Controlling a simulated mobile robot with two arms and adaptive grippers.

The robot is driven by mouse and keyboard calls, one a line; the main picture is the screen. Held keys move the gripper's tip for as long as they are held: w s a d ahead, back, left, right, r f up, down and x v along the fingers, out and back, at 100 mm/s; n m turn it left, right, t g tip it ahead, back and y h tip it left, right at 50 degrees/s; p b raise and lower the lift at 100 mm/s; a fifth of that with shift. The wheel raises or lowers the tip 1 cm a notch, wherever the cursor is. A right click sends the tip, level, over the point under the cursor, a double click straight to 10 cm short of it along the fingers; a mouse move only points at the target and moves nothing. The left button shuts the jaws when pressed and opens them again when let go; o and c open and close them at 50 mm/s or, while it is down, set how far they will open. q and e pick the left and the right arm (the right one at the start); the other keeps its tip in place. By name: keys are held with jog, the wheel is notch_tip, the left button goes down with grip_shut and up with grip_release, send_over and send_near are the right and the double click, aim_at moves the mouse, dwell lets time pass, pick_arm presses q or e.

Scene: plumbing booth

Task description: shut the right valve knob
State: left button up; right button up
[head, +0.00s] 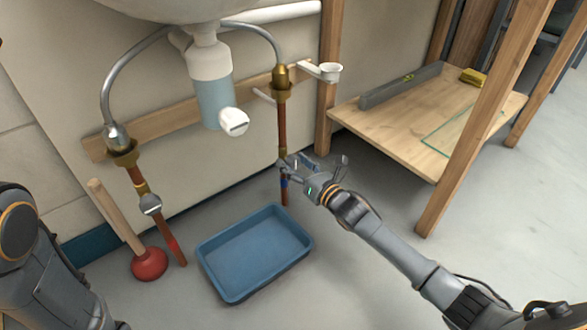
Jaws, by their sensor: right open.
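The right copper pipe (282,125) comes down under the sink and carries a blue band low down. My right gripper (292,165) is open at the lower part of this pipe, with its fingers close to or around the right valve area. The right valve knob is mostly hidden by the gripper, so I cannot tell its turn or whether the fingers touch it. The left valve knob (151,205) is grey and sits on the left pipe above a red band. My left arm is at the left edge; its gripper is out of view.
A blue tray (253,285) lies on the floor between the pipes. A red plunger (149,264) with a wooden handle leans by the left pipe. A wooden shelf (405,140) with posts stands at right. The white sink drain trap (210,75) hangs above.

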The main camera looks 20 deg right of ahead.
jog(key=shift+w, duration=0.1)
jog(key=c, duration=1.2)
